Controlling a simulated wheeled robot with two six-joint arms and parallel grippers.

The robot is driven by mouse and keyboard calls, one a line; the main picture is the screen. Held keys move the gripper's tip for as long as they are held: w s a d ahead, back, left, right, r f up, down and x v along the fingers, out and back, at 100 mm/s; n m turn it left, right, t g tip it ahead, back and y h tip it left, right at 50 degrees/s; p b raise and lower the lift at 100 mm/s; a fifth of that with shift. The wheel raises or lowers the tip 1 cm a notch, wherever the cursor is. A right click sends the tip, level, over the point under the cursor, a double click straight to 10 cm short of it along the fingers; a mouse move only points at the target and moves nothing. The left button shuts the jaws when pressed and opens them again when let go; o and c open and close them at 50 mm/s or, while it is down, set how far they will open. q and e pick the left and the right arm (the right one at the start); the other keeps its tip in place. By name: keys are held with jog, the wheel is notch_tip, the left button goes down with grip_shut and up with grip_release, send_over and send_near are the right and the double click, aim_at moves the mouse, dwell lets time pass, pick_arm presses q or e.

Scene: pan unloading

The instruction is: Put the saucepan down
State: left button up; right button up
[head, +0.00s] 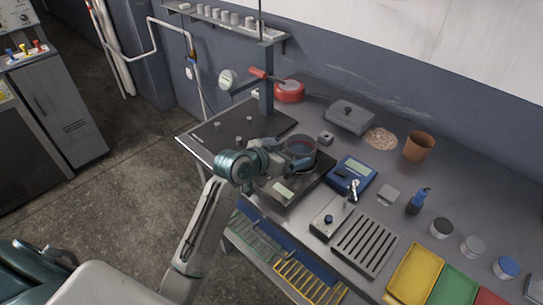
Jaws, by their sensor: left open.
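A round, dark open vessel that looks like the saucepan (301,143) sits at the dark square plate unit on the bench, its rim facing up. My left gripper (285,158) is open at the vessel's left side, close to its wall. Whether the fingers touch the vessel or its handle cannot be told, as the wrist hides that side. The dark plate unit (290,196) with a pale label lies beneath the gripper and vessel. My right gripper does not show.
A black board (215,143) with small pegs lies left. A stand (267,95) and a red round pan-like item (290,88) are behind. A blue meter (352,174), a slotted plate (366,244) and a brown cup (418,147) stand right.

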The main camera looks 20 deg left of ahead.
pick_arm(q)
jog(key=b+v, duration=0.1)
jog(key=v, duration=0.9)
jog(key=shift+b, duration=0.3)
jog(key=shift+s, duration=0.1)
dwell(0.3)
dwell(1.0)
jog(key=shift+c, duration=0.2)
